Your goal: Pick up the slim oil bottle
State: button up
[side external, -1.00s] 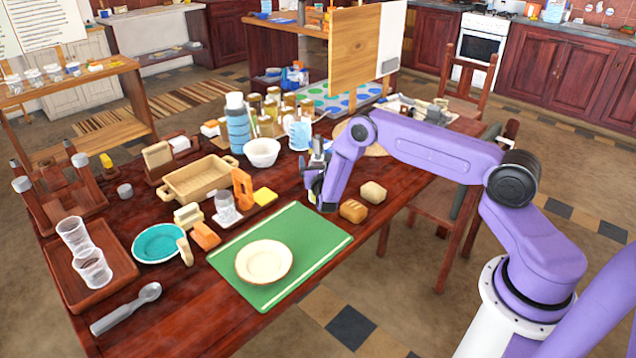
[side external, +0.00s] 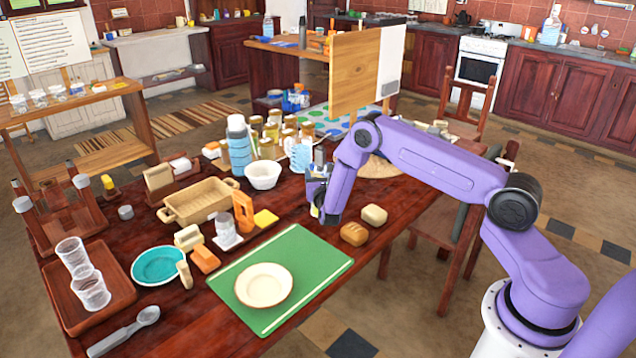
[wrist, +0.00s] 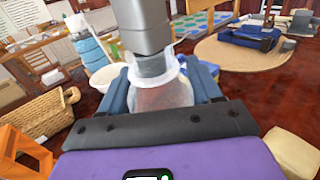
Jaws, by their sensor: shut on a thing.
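My gripper (side external: 316,194) is in the side view above the table, behind the bread rolls and right of the white bowl. In the wrist view my gripper (wrist: 163,92) has its blue fingers closed around a translucent body with a pale rim and a grey top, which I take as the slim oil bottle (wrist: 147,25). In the side view the bottle's grey top (side external: 319,154) stands upright above the fingers. The fingers hide much of its body, and I cannot see its base clearly.
A white bowl (side external: 263,176), blue bottle (side external: 238,146) and clear jug (side external: 300,157) crowd the left of my gripper. Bread rolls (side external: 354,234) lie in front. A green mat (side external: 318,258) bears a cream plate (side external: 263,286). An upright wooden board (side external: 362,66) stands behind.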

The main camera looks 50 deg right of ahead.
jog(key=s+r, duration=0.1)
jog(key=r, duration=0.1)
jog(key=s+a+r, duration=0.1)
jog(key=s+r, duration=0.1)
jog(key=shift+s+r, duration=0.3)
jog(key=s+a+r, duration=0.2)
jog(key=s+r, duration=0.2)
jog(key=s, duration=0.5)
jog(key=shift+r, duration=0.15)
jog(key=shift+a, duration=0.15)
